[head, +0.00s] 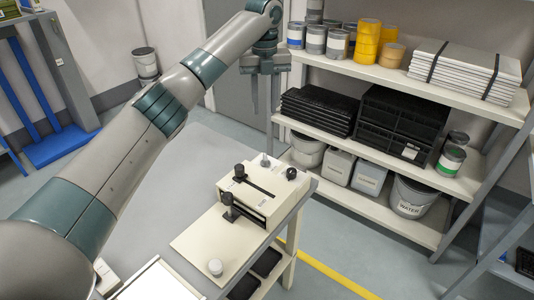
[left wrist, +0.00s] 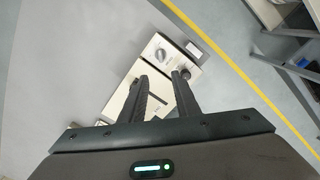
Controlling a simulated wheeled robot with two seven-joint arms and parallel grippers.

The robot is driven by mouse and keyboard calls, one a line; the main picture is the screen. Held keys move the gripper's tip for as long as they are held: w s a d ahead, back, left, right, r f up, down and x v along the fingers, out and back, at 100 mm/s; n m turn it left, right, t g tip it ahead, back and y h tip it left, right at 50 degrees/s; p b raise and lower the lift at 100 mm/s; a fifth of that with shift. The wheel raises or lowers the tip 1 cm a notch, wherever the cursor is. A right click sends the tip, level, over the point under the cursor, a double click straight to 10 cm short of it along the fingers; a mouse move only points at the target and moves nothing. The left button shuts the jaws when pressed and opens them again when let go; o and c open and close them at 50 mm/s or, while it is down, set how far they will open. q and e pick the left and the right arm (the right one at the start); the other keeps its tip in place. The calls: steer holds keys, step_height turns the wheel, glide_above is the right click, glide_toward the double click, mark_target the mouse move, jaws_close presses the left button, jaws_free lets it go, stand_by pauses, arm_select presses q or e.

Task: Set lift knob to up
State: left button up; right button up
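A cream printing machine (head: 257,191) stands on a cart. It has a dark post-like knob (head: 239,172) at the back left, another (head: 229,206) at the front left, and a dark round knob (head: 291,173) on the right. No label shows which is the lift knob. In the left wrist view the machine (left wrist: 138,78) lies beyond the fingers, with a grey round knob (left wrist: 160,54) and a dark knob (left wrist: 185,74). My left gripper (head: 264,108) is open and empty, fingers down, above and behind the machine, touching nothing. My right gripper is out of view.
A shelf rack (head: 395,75) with cans, black trays and buckets stands behind and right of the cart. A yellow floor line (head: 335,275) runs right of the cart.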

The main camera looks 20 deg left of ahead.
mark_target(265, 157)
arm_select(q)
steer(key=shift+f, duration=0.1)
